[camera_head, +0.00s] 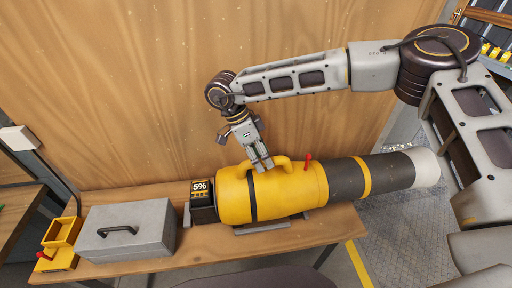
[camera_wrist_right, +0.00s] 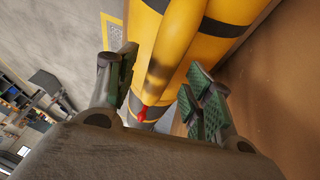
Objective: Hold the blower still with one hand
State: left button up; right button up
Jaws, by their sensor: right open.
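The yellow blower (camera_head: 290,190) lies on its side on the wooden bench, with a black and grey nozzle pointing right. A yellow handle (camera_head: 286,163) runs along its top, and a red trigger (camera_head: 308,157) sits right of the handle. A dark battery block reading 5% (camera_head: 202,188) is at its left end. My right gripper (camera_head: 262,165) is at the left end of the handle, fingers pointing down. In the right wrist view the open fingers (camera_wrist_right: 158,88) stand on either side of the handle (camera_wrist_right: 172,50); I cannot tell whether they touch it. My left gripper is not in view.
A grey toolbox (camera_head: 128,232) and a yellow bin (camera_head: 62,232) stand left on the bench (camera_head: 190,254). A wooden panel (camera_head: 130,90) rises close behind. The nozzle overhangs the bench's right end. A shelf with yellow items (camera_head: 492,50) is at the upper right.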

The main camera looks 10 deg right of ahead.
jog(key=shift+x, duration=1.3)
grip_shut()
